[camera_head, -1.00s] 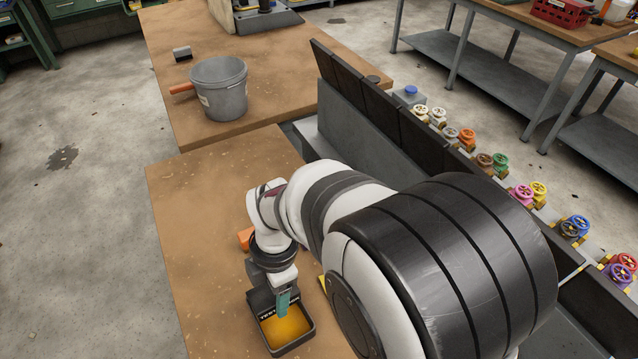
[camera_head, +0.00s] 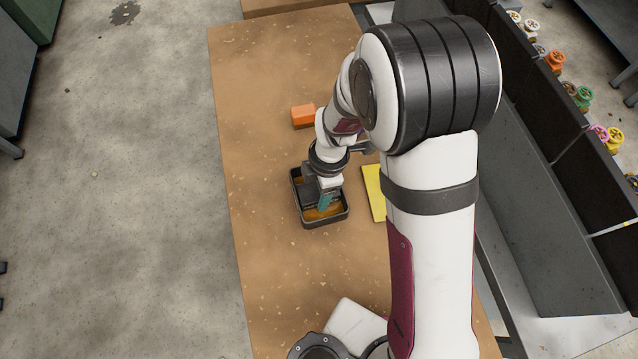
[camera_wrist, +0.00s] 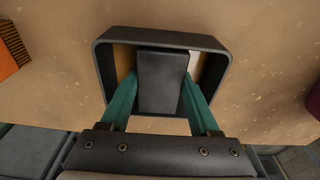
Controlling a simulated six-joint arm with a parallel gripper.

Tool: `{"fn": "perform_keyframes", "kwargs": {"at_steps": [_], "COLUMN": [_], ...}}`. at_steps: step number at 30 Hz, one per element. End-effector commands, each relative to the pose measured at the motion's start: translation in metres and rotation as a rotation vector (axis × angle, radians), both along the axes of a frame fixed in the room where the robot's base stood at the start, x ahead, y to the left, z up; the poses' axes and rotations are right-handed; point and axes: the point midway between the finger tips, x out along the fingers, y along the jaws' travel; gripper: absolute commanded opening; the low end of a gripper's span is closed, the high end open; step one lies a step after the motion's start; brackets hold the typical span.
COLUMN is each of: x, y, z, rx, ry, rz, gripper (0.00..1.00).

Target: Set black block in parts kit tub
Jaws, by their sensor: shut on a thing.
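The black block (camera_wrist: 163,80) is held between the two teal fingers of my gripper (camera_wrist: 159,84) in the wrist view. Below and around it is a dark, open tub (camera_wrist: 160,37) with an orange-yellow inside. In the head view the tub (camera_head: 322,222) stands on the brown worktop, and my gripper (camera_head: 325,200) points down over its opening. The block is hard to make out there. The wrist view shows the block within the outline of the rim; whether it touches the floor of the tub I cannot tell.
An orange block (camera_head: 303,115) lies on the worktop behind the tub. A flat yellow item (camera_head: 373,190) is to the right, partly hidden by my arm. Dark bins (camera_head: 545,150) stand along the right side. The worktop left of the tub is clear.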

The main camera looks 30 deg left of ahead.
Motion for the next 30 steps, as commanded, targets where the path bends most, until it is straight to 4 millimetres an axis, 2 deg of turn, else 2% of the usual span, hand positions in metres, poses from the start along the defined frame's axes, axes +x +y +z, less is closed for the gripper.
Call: {"fn": "perform_keyframes", "kwargs": {"at_steps": [21, 22, 27, 30], "x": [0.0003, 0.0004, 0.0001, -0.0003], "y": [0.0004, 0.0004, 0.0002, -0.0003], "z": [-0.0081, -0.0084, -0.0086, -0.0089], "rx": [0.001, 0.001, 0.000, -0.001], "ry": [-0.001, -0.001, 0.000, 0.001], "rz": [-0.001, -0.001, 0.000, -0.001], "gripper": [0.00, 0.64, 0.95, 0.97]}}
